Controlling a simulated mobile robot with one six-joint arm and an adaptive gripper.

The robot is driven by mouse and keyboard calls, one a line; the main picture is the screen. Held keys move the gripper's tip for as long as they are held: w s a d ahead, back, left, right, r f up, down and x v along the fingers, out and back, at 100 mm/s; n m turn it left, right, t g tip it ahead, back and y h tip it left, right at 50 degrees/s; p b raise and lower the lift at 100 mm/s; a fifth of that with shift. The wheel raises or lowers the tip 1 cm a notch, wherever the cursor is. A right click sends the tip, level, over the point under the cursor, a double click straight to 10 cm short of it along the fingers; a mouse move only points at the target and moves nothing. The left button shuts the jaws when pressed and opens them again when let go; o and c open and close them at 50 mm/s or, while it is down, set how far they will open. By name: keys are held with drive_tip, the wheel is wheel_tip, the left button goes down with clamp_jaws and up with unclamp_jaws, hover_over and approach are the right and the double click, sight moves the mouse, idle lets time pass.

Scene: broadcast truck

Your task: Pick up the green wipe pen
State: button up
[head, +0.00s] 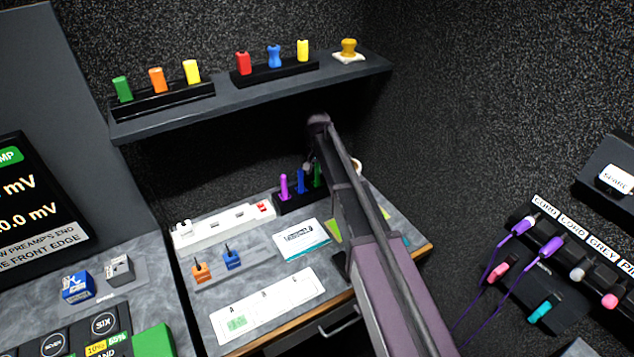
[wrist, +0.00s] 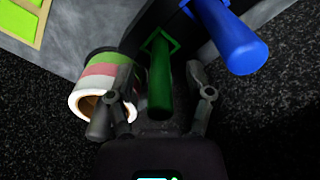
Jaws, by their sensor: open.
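The green wipe pen (wrist: 160,78) stands in a dark holder with a square green-edged slot, seen in the wrist view. My gripper (wrist: 160,88) is open, with one finger on each side of the pen; I cannot tell whether either finger touches it. In the head view the green pen (head: 318,176) shows as a thin strip at the right end of the black holder (head: 296,203), partly hidden by my arm. A blue pen (head: 300,181) and a purple pen (head: 284,187) stand to its left.
The blue pen (wrist: 232,38) is close to my right finger in the wrist view. Rolls of tape (wrist: 100,88), pink, green and white, sit by my left finger. A shelf (head: 250,95) with coloured items overhangs the counter. A white power strip (head: 225,225) lies left of the holder.

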drive_tip(key=shift+f, duration=0.3)
drive_tip(key=shift+c, duration=0.2)
clamp_jaws()
